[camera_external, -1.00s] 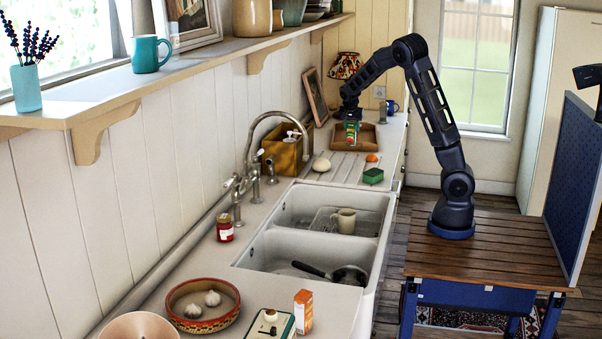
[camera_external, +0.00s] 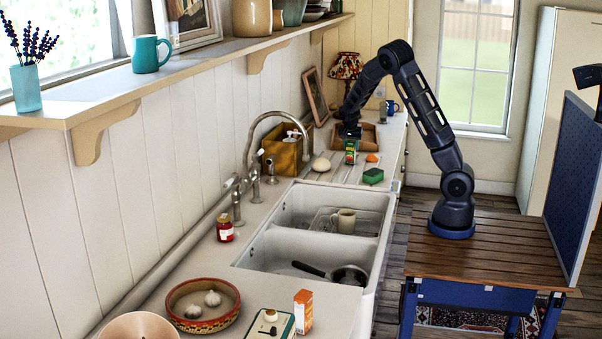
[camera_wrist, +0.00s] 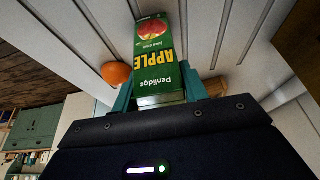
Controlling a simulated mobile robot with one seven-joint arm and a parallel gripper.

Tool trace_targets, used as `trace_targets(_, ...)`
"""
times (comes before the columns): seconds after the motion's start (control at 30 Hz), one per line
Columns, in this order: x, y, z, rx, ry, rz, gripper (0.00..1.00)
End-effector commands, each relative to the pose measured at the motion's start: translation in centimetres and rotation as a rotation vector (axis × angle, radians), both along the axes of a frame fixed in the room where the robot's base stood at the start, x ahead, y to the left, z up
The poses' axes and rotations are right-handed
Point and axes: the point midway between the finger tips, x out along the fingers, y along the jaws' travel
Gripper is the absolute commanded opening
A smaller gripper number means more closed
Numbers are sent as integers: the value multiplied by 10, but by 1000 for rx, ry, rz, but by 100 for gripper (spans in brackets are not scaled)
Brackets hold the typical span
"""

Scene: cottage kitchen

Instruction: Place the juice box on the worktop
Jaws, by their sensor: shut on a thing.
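The juice box (camera_wrist: 157,55) is a green carton with "APPLE" lettering and a red apple picture. In the wrist view it sits between the two teal fingers of my gripper (camera_wrist: 160,92), which is shut on it. In the outside view the juice box (camera_external: 350,156) is small, under my gripper (camera_external: 350,140), over the ribbed back part of the worktop (camera_external: 338,170). It looks upright and close to the surface; I cannot tell whether its base touches.
An orange item (camera_external: 372,158), a green block (camera_external: 373,176) and a pale round item (camera_external: 321,164) lie close by. A wooden tray (camera_external: 366,145) is behind. The brown caddy (camera_external: 283,155), tap (camera_external: 262,125) and double sink (camera_external: 310,212) are on the near side.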

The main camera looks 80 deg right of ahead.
Motion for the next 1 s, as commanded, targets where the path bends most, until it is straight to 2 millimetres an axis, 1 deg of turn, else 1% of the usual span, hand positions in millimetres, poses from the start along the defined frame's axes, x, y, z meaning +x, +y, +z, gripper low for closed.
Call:
trace_targets(0.17, 0, 0, -2, 0, 0, 0, 15)
trace_targets(0.2, 0, 0, -3, 0, 0, 0, 45)
trace_targets(0.27, 0, 0, -3, 0, 0, 0, 57)
trace_targets(0.3, 0, 0, -3, 0, 0, 0, 65)
trace_targets(0.57, 0, 0, -2, 0, 0, 0, 65)
trace_targets(0.67, 0, 0, 1, 0, -1, 0, 65)
trace_targets(0.77, 1, 3, 9, -1, -2, 1, 65)
trace_targets(0.83, 1, 8, 19, -1, -2, 2, 65)
trace_targets(1.0, 2, 21, 49, -1, -4, 3, 65)
